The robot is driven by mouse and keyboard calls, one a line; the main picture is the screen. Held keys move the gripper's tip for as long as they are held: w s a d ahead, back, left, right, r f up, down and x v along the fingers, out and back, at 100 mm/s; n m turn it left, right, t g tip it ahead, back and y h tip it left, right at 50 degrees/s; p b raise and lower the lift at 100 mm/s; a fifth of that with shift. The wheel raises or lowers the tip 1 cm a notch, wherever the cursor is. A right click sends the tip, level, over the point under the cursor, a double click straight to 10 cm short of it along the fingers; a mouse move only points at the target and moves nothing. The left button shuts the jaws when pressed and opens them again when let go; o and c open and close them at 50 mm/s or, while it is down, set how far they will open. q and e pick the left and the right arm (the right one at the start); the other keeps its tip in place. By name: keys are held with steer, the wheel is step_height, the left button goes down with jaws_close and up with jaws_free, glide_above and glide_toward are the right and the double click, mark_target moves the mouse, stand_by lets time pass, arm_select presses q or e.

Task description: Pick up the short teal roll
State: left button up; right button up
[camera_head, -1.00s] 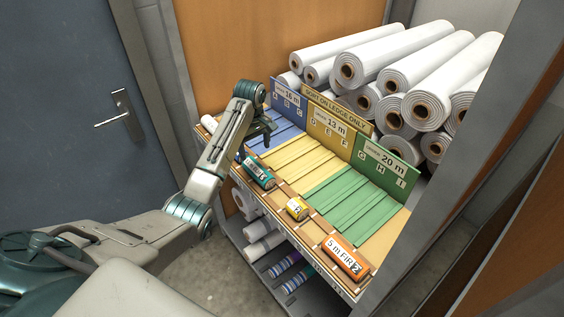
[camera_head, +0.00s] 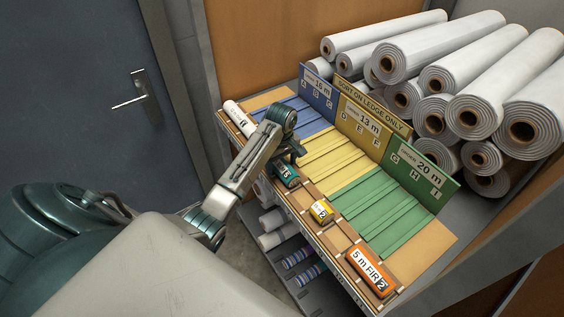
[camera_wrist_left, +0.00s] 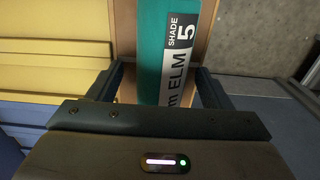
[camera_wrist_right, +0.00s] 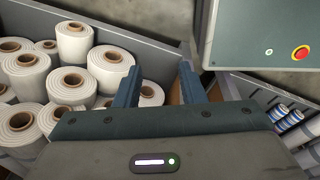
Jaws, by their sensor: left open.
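The short teal roll (camera_head: 287,176) lies on the wooden front ledge of the sorting shelf, its label partly readable. My left gripper (camera_head: 296,152) is over its far end and hides part of it in the head view. In the left wrist view the teal roll (camera_wrist_left: 168,45), labelled "ELM" and "SHADE 5", lies between the two open fingers, one on each side. I cannot tell whether the fingers touch it. My right gripper (camera_wrist_right: 160,70) is open and empty in the right wrist view, off the head view.
Behind are ribbed blue, yellow and green sections, upright signs (camera_head: 373,123) and stacked white rolls. A control box with a red button (camera_wrist_right: 300,53) is near my right gripper.

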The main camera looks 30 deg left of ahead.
arm_select(q)
steer(key=shift+f, duration=0.1)
steer(key=shift+d, duration=0.1)
steer(key=shift+s+d+r, duration=0.2)
steer(key=shift+r, duration=0.1)
steer(key=shift+c, duration=1.3)
steer(key=shift+s+d+r, duration=0.1)
steer(key=shift+s+r, duration=0.05)
steer(key=c, duration=0.7)
steer(key=shift+c, duration=0.7)
arm_select(e)
steer(key=shift+s+a+f, duration=0.1)
steer(key=shift+s, duration=0.45)
steer(key=shift+w, duration=0.15)
